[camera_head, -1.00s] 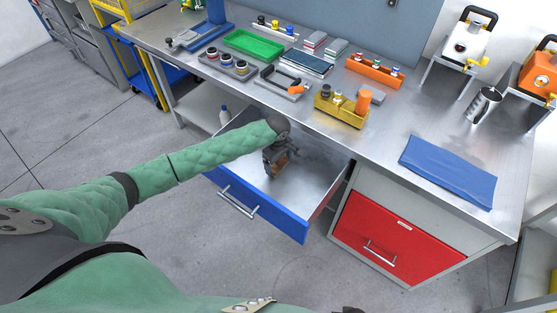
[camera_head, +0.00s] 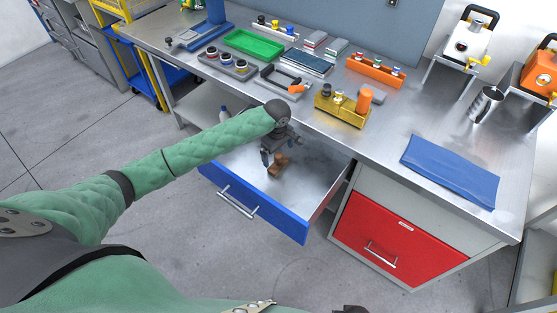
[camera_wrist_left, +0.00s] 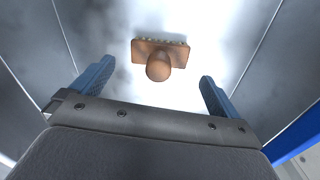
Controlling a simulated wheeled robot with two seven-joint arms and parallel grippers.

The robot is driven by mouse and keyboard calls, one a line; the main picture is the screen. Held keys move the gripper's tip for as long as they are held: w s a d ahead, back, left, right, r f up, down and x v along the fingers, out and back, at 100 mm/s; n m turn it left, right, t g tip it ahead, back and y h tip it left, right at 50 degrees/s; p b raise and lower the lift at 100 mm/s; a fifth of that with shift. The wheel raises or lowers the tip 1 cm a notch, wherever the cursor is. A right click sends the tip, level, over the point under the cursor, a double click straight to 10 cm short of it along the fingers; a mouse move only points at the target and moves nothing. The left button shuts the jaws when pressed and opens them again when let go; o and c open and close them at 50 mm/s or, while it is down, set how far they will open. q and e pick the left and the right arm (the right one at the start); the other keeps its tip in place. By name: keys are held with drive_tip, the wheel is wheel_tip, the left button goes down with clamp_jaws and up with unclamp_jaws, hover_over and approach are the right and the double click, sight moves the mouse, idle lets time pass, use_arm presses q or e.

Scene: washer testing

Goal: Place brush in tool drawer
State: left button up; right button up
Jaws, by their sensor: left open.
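The brush (camera_head: 278,165) has a tan-orange wooden body. It lies inside the open tool drawer with the blue front (camera_head: 255,203). In the left wrist view the brush (camera_wrist_left: 158,58) rests on the drawer's metal floor (camera_wrist_left: 225,40), its round knob toward me and a row of bristles along its far edge. My left gripper (camera_head: 268,160) hangs over the drawer, just above the brush. Its two blue-grey fingers (camera_wrist_left: 150,88) are spread wide with nothing between them, and the brush lies apart, beyond the fingertips. My right gripper is not clearly visible.
The steel workbench (camera_head: 375,135) stands above the drawer. Near its front edge are a yellow holder (camera_head: 340,112) with an orange cylinder and a blue cloth (camera_head: 450,170). A closed red drawer (camera_head: 392,240) is to the right. A green tray (camera_head: 253,44) lies further back.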

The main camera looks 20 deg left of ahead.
use_arm(q)
wheel_tip(320, 180, up, 6)
drive_tip(key=shift+s+r+b, duration=0.1)
drive_tip(key=shift+b, duration=0.35)
use_arm(e)
drive_tip(key=r, duration=0.3)
drive_tip(key=shift+w+a+r, duration=0.1)
drive_tip(key=shift+w+a, duration=0.15)
drive_tip(key=shift+a, duration=0.05)
